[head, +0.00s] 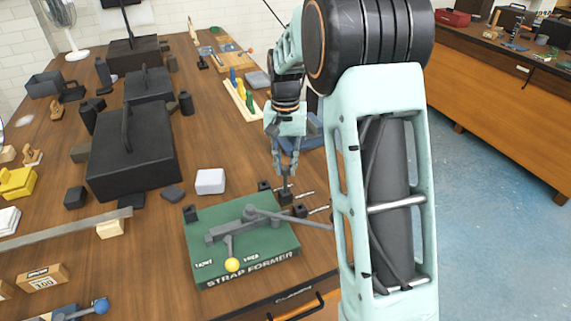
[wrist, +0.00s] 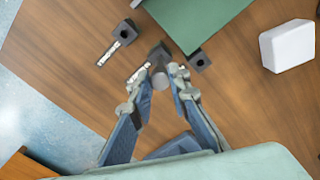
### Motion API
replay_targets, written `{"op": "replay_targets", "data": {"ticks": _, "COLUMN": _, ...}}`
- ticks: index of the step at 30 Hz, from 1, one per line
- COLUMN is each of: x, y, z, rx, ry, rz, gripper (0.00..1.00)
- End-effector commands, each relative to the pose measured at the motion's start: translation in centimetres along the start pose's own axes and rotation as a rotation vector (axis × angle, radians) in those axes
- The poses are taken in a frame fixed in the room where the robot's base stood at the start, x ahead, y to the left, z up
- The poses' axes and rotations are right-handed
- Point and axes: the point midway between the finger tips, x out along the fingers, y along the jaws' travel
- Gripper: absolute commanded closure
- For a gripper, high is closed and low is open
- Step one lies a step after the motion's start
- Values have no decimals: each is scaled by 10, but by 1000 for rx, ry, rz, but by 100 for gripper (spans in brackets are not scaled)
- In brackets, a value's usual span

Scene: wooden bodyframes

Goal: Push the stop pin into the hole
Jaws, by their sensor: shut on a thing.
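The stop pin is a small grey cylinder (wrist: 159,79) held between my fingertips; in the head view only its lower end (head: 285,183) shows. My gripper (head: 286,172) is shut on it and points down beside the far right edge of the green strap former (head: 195,235). In the wrist view my gripper (wrist: 162,80) is at the centre. Just below the pin is a dark block (head: 286,198), also in the wrist view (wrist: 158,51). The pin overlaps this block in both views, hiding any hole in it. I cannot tell whether the pin has entered it.
Two more dark blocks with round holes stand nearby (wrist: 200,61) (wrist: 124,32). Pale ruled strips lie beside the blocks.

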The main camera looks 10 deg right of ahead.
Motion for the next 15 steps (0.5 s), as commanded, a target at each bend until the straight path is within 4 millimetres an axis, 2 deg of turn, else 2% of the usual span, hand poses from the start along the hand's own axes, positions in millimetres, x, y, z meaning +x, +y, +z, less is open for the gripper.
{"op": "replay_targets", "data": {"ticks": 15, "x": 14, "y": 0, "z": 0, "rx": 0, "ry": 0, "rz": 0, "gripper": 100}}
